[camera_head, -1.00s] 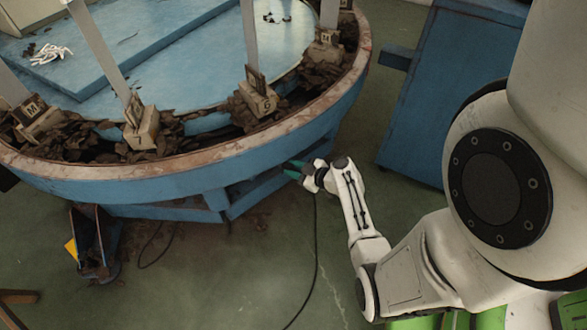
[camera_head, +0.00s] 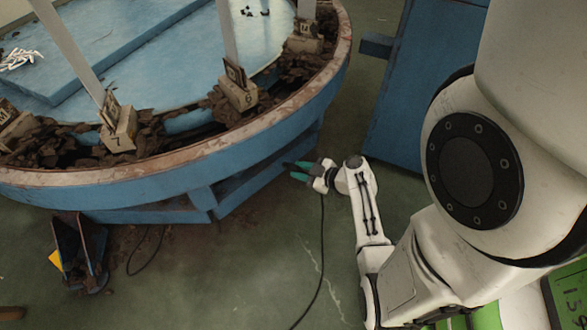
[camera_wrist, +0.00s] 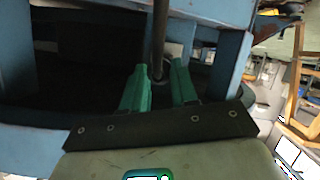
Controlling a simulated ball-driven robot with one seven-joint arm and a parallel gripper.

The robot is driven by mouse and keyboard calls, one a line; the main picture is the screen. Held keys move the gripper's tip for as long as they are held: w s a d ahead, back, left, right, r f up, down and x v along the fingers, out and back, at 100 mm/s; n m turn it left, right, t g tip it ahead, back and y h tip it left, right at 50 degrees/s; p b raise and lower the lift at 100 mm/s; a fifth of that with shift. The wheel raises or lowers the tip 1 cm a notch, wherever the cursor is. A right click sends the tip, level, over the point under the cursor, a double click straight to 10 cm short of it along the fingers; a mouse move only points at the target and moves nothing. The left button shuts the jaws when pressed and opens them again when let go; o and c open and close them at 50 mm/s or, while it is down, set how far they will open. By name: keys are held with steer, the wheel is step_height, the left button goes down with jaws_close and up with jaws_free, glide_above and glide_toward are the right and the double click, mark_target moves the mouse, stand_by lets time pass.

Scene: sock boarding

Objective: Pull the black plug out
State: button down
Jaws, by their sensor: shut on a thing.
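My gripper (camera_head: 292,170) has two green fingers and is just outside the blue base under the round table's rim. A black cable (camera_head: 322,235) hangs from the gripper and runs down along the floor. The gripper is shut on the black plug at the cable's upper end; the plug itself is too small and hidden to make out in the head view. In the wrist view the green fingers (camera_wrist: 160,80) point at the dark opening under the blue frame. A dark upright rod (camera_wrist: 160,45) shows between and beyond the fingertips. I cannot see a socket clearly.
The big round blue table (camera_head: 235,155) has a worn brown rim and numbered blocks with dark scraps. A blue cabinet (camera_head: 400,95) stands behind my arm. Green floor (camera_head: 250,275) in front is clear.

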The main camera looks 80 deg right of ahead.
steer(key=s+a+b, duration=0.3)
steer(key=s, duration=0.9)
steer(key=shift+s, duration=0.2)
